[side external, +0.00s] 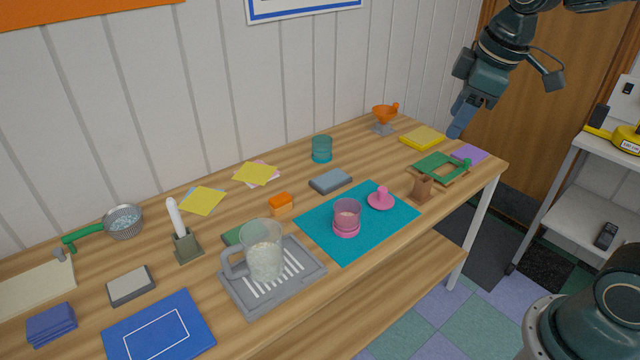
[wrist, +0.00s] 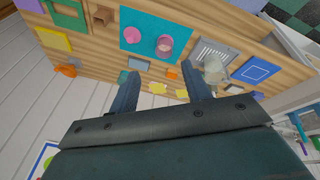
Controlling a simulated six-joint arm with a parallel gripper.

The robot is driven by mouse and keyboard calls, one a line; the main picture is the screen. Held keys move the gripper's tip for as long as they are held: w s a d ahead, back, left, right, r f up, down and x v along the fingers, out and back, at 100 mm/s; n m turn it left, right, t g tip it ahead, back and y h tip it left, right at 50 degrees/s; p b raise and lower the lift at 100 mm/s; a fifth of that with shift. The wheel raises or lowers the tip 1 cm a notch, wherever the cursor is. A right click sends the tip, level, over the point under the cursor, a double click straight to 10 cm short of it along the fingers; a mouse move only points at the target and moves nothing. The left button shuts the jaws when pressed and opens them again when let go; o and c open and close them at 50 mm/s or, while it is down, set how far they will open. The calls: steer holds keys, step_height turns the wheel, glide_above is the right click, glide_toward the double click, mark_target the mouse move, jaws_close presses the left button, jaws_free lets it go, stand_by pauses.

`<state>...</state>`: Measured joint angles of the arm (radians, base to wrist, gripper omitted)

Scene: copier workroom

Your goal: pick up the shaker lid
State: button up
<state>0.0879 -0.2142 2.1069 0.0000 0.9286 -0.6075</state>
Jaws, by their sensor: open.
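The shaker lid, a pink disc with an upright knob (side external: 381,199), lies on the right part of a teal mat (side external: 375,233). In the wrist view the lid (wrist: 135,37) is near the top, on the teal mat (wrist: 184,20). A translucent pink shaker cup (side external: 346,218) stands on the mat to the lid's left and also shows in the wrist view (wrist: 165,46). My gripper (side external: 460,122) is high above the table's right end, well apart from the lid. In the wrist view my gripper (wrist: 160,80) has its two fingers spread with nothing between them.
A brown wooden block (side external: 421,188) and a green frame (side external: 440,167) stand right of the lid. A grey-blue box (side external: 331,181) lies behind the mat. A clear pitcher (side external: 264,252) stands on a grey tray (side external: 312,281) to the left.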

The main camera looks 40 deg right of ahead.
steer(key=w+d+f+n+g, duration=0.1)
steer(key=w+d+f+n, duration=0.15)
steer(key=w, duration=0.45)
steer(key=n+g, duration=0.3)
steer(key=n, duration=0.6)
glide_above(383, 189)
step_height(383, 189, down, 19)
steer(key=shift+f, duration=0.15)
steer(key=shift+f, duration=4.2)
steer(key=shift+f, duration=2.55)
